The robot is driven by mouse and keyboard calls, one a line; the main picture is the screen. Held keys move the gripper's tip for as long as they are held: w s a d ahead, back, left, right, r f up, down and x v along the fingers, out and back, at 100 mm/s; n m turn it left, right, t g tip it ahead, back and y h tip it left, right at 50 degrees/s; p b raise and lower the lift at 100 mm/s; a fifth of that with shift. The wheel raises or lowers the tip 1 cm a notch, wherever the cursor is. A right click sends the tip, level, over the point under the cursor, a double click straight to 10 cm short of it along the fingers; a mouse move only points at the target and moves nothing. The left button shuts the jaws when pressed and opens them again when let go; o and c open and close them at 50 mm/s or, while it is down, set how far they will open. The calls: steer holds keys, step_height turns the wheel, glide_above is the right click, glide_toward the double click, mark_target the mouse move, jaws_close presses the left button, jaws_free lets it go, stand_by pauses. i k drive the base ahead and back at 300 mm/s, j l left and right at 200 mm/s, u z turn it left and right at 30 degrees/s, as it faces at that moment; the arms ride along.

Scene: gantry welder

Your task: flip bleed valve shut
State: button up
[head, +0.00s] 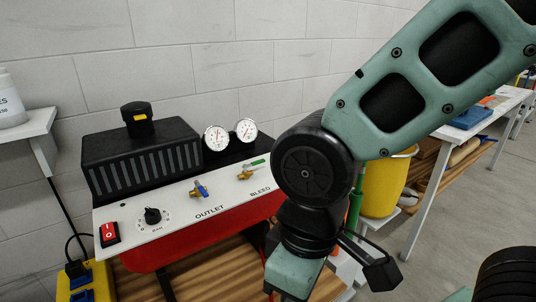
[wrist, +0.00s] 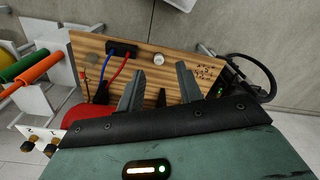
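The bleed valve (head: 247,173) is a small brass valve with a green lever at the right end of the white panel (head: 140,229), by the label BLEED. Its lever lies roughly along the panel, tilted slightly up to the right. The outlet valve (head: 199,189), with a blue lever, is to its left. My arm stands just right of the bleed valve, its end low at the panel's right side; the fingers are hidden in the head view. In the wrist view my gripper (wrist: 160,68) is open and empty, its fingers over a wooden board. I cannot make out the bleed valve there.
Two gauges (head: 217,138) stand behind the valves, beside a black vented housing (head: 140,163). A red switch (head: 109,233) and a black knob (head: 153,215) are on the panel's left. The wooden board (wrist: 200,73) carries red and blue cables. A yellow bucket (head: 383,188) stands behind my arm.

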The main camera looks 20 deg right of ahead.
mark_target(259, 162)
steer(key=i+z, duration=0.1)
steer(key=i+l+u, duration=0.1)
steer(key=i+u, duration=0.35)
steer(key=i, duration=0.4)
